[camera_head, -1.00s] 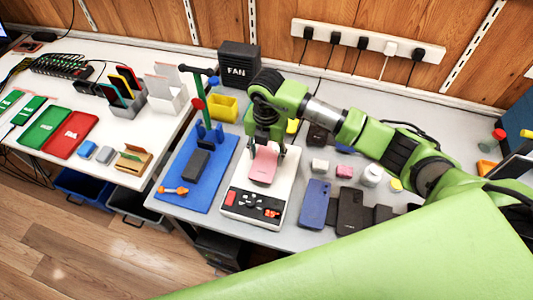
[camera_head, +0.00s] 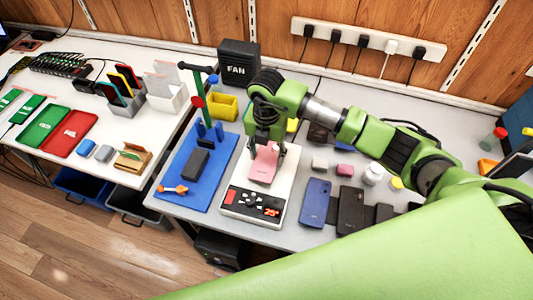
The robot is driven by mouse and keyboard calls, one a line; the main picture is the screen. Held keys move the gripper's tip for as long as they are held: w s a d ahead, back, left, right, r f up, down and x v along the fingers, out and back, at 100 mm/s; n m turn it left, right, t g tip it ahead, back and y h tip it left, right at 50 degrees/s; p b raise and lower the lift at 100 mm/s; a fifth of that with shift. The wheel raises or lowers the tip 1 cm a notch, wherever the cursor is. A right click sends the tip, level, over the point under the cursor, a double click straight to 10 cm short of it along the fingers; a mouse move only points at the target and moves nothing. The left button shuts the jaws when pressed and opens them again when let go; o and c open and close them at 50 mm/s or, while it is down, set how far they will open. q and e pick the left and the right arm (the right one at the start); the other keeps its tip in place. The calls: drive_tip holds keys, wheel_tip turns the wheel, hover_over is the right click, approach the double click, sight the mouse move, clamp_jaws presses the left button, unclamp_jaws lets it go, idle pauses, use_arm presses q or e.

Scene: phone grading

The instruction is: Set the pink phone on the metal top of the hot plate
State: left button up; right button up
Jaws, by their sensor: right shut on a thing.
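The pink phone (camera_head: 263,168) is at the upper part of the white hot plate (camera_head: 283,205), with its top end between the fingers of my right gripper (camera_head: 266,149). The gripper is shut on the phone from above. The phone covers much of the plate's top, and I cannot tell whether it rests on the metal or is held just above it. The hot plate's front panel (camera_head: 253,203) has a dark knob and a red "25°" readout. My left gripper is not in view.
A blue mat (camera_head: 190,192) with a dark block and a stand lies left of the hot plate. A blue phone (camera_head: 315,203) and dark phones (camera_head: 350,208) lie to its right. A black fan box (camera_head: 238,63) and a yellow bin (camera_head: 223,106) stand behind.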

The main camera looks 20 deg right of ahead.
drive_tip(key=o, duration=1.7)
drive_tip(key=shift+c, duration=0.2)
drive_tip(key=shift+r+p, duration=0.55)
drive_tip(key=shift+r, duration=0.2)
wheel_tip(320, 180, up, 7)
drive_tip(key=p, duration=0.4)
drive_tip(key=shift+f+p, duration=0.15)
drive_tip(key=shift+p, duration=0.2)
